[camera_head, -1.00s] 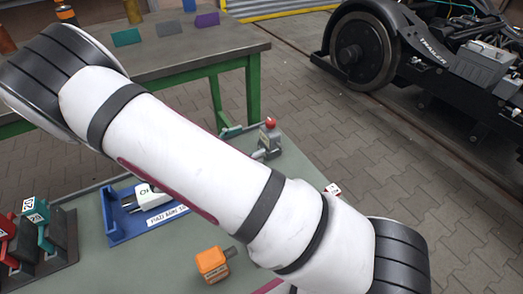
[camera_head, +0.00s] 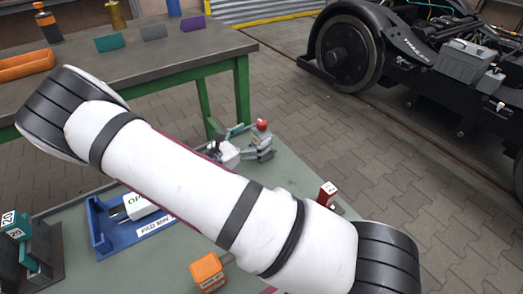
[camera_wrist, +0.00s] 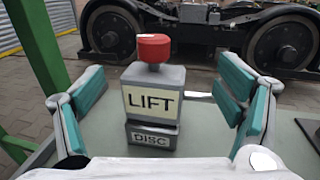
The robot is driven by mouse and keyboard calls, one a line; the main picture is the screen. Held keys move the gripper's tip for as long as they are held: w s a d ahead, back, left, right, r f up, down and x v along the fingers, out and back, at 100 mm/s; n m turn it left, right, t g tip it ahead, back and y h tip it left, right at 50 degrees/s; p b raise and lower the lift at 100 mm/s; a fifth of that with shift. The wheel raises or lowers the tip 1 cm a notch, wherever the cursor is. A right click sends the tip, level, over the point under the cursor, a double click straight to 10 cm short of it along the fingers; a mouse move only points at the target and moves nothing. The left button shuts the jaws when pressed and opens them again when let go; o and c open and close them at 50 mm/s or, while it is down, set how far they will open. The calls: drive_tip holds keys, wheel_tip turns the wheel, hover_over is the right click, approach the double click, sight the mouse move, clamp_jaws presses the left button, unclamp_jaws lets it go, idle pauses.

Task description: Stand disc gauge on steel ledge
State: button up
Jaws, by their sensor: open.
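A grey block with a red knob (camera_wrist: 153,88), labelled "LIFT" and "DISC", stands upright in the wrist view. It is probably the disc gauge. In the head view the same red-knobbed thing (camera_head: 262,128) is at the far corner of the near green table. My gripper (camera_wrist: 160,102) is open, with one teal-padded finger on each side of the block and visible gaps on both sides. In the head view my gripper (camera_head: 242,144) is beside the block, partly behind my arm. I cannot tell which surface is the steel ledge.
A blue tray (camera_head: 103,238) with a white piece, an orange block (camera_head: 207,271) and a red-and-white block (camera_head: 327,192) are on the near table. A dark rack (camera_head: 45,255) is at left. A green-legged bench (camera_head: 150,68) stands behind. Paved floor lies to the right.

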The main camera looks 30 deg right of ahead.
sight(260, 130)
drive_tip(key=d, duration=0.2)
drive_tip(key=w+d+b, duration=0.1)
drive_tip(key=shift+w+d+f, duration=0.1)
drive_tip(key=shift+d+f, duration=0.1)
drive_tip(key=shift+d, duration=0.15)
drive_tip(key=shift+w+d+r+b, duration=0.1)
drive_tip(key=shift+d+b, duration=0.2)
drive_tip(key=shift+d, duration=0.15)
clamp_jaws()
